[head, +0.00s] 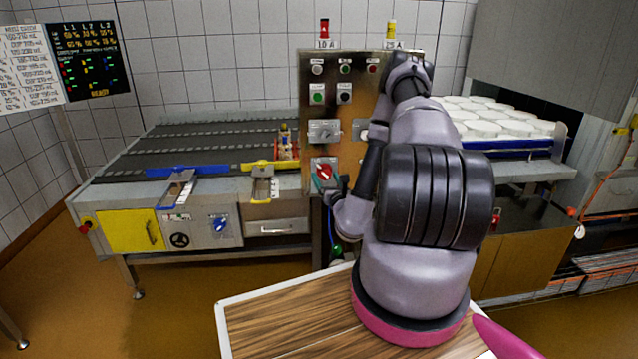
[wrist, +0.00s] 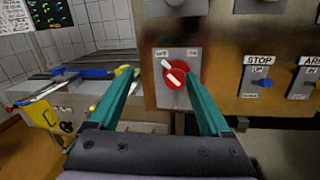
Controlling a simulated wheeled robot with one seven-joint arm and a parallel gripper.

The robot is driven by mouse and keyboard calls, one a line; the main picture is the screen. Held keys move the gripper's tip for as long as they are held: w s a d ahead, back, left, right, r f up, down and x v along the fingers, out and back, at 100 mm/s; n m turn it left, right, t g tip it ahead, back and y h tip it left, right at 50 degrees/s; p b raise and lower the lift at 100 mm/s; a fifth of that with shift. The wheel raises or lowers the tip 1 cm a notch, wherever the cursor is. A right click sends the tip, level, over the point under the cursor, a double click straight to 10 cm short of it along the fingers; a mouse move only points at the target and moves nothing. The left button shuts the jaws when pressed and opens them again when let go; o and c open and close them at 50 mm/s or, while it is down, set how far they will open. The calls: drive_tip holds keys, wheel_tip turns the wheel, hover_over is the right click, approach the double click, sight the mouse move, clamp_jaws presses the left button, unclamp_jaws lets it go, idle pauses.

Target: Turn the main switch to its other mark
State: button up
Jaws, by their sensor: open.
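The main switch (wrist: 175,74) is a round red knob with a white bar on a grey plate (wrist: 191,100), with small marks above it that I cannot read. The white bar slants from upper left to lower right in the wrist view. In the head view the switch (head: 324,171) sits low on the metal control panel (head: 316,100). My gripper (wrist: 168,82) is open, its two green fingers reaching toward the plate on either side of the knob. I cannot tell how far the fingertips are from the panel. In the head view the arm partly hides the gripper (head: 328,180).
Other controls sit near the switch, including a STOP switch (wrist: 262,83) to its right and a grey lever plate (head: 324,132) above. A conveyor table (head: 200,195) stands left, with a blue knob (head: 220,225). White moulds (head: 490,115) stand on a rack at right.

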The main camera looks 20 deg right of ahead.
sight(326, 176)
wheel_tip(326, 176, down, 4)
drive_tip(key=s+d+m+g+h, duration=0.1)
drive_tip(key=s+h, duration=0.1)
drive_tip(key=x, duration=1)
drive_tip(key=shift+w+d+r, duration=0.1)
drive_tip(key=shift+w+d, duration=0.1)
clamp_jaws()
